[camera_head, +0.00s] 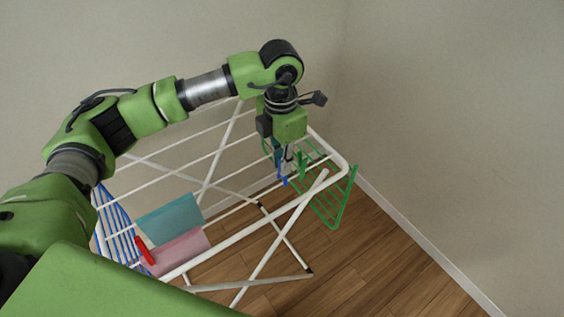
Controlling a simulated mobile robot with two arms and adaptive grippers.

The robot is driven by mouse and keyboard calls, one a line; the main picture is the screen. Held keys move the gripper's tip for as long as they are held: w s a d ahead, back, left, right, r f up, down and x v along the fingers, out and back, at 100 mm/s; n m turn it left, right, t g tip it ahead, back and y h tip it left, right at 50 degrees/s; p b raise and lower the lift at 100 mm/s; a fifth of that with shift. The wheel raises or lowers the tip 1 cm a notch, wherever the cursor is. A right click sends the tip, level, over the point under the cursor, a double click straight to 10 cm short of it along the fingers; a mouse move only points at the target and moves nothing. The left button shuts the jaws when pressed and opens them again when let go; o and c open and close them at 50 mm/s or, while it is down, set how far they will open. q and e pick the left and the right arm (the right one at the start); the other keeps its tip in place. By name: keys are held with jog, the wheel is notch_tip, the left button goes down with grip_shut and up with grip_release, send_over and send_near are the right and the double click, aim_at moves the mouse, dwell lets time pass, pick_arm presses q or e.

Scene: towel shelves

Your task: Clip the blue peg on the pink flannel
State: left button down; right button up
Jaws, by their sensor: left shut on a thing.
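The pink flannel (182,250) hangs on the white drying rack at the lower left. A red peg (146,250) sits at its left edge. My left gripper (287,158) points down over the rack's far right corner, well to the right of the flannel. It is shut on the blue peg (283,179), which shows small at the fingertips. The arm's wrist and the small size hide the exact grip. My right gripper is not in view.
A teal flannel (170,219) hangs just behind the pink one. A blue side rack (113,222) is at the rack's left and a green side rack (335,208) at its right. White rails (243,234) and crossed legs stand over wooden floor, with walls behind.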

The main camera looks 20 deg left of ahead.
pick_arm(q)
notch_tip(320, 180, up, 4)
jog(key=shift+r+p, duration=0.2)
jog(key=shift+p, duration=0.8)
